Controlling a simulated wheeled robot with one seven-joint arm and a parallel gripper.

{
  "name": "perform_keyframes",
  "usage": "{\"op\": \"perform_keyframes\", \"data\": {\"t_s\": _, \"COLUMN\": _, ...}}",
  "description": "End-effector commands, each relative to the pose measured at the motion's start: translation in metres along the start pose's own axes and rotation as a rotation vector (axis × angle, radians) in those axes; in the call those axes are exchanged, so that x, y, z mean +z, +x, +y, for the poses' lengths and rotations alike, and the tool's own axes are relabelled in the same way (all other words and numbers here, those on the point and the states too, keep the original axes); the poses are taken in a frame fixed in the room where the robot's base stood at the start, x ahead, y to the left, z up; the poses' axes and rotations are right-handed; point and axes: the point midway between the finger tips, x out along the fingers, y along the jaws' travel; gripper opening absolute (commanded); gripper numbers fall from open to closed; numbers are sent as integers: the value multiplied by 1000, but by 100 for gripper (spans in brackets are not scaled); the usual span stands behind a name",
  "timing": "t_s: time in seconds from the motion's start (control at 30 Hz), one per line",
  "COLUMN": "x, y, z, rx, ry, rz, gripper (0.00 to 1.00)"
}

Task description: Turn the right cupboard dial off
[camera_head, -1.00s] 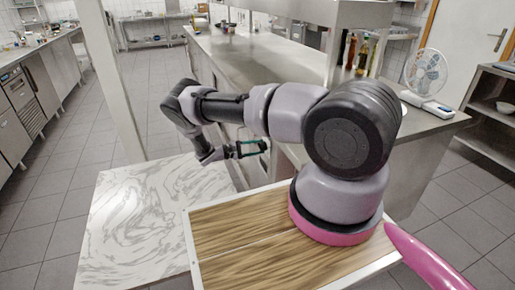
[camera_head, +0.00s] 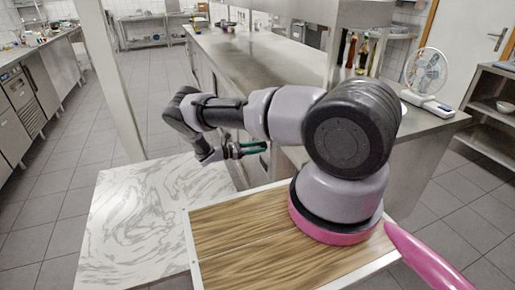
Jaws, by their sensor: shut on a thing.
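The cupboard front (camera_head: 200,68) is the steel side of the long counter, running back from my arm. My gripper (camera_head: 258,147), with dark and green fingers, reaches right against this front, just above the marble-patterned board. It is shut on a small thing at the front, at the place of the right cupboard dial. The dial itself is hidden by the fingers and too small to make out, so its angle cannot be told.
The marble-patterned board (camera_head: 140,215) and a wooden board (camera_head: 235,250) lie below my arm. A white fan (camera_head: 426,75) and several bottles (camera_head: 357,52) stand on the steel counter (camera_head: 260,50). A pale post (camera_head: 112,85) rises at the left. The tiled aisle (camera_head: 150,95) is clear.

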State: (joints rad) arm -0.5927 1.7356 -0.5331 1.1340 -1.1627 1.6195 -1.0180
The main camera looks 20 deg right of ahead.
Motion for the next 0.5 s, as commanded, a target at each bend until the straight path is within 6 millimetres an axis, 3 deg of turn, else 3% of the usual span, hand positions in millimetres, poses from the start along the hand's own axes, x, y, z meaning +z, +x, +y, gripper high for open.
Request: {"op": "perform_keyframes", "data": {"t_s": 0.5, "x": -2, "y": -1, "z": -2, "rx": -14, "ry": -488, "rz": -29, "gripper": 0}}
